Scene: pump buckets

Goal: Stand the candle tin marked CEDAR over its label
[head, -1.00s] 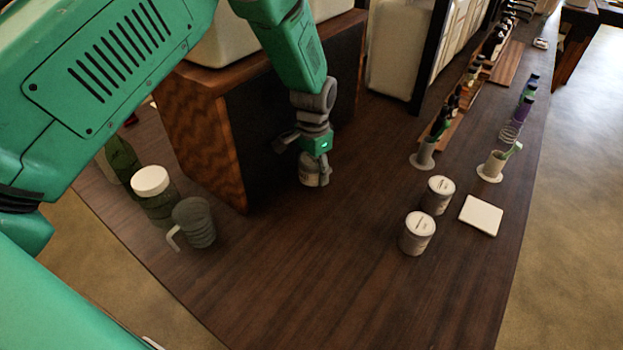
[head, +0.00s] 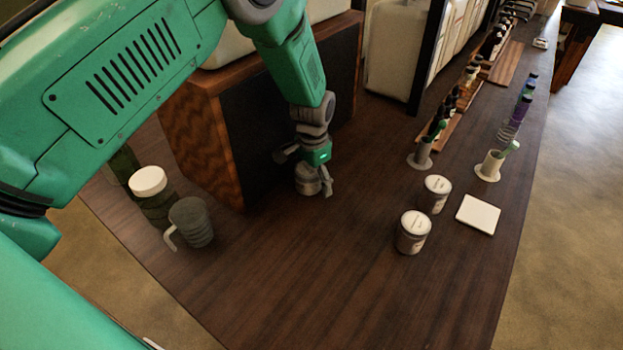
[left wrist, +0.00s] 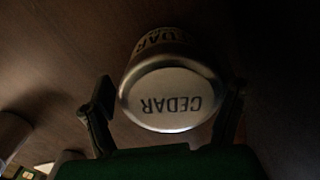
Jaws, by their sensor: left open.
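The CEDAR candle tin (left wrist: 168,98) shows in the left wrist view, its pale lid lettered CEDAR upside down. It stands between the two fingers of my left gripper (left wrist: 165,105), which is open. In the head view the left gripper (head: 308,178) is low at the dark front of the wooden stand, and the tin (head: 307,187) is partly hidden by it. Two other tins with white lids, a nearer one (head: 412,233) and a farther one (head: 436,194), stand on the table. Their lettering is too small to read. I cannot make out the label in the head view. My right gripper is not in view.
A white square (head: 478,214) lies right of the two tins. A grey mug (head: 191,222) and a white-lidded jar (head: 150,183) stand at left. Small holders (head: 489,166) and racks of bottles (head: 463,88) line the back right. The table's front middle is clear.

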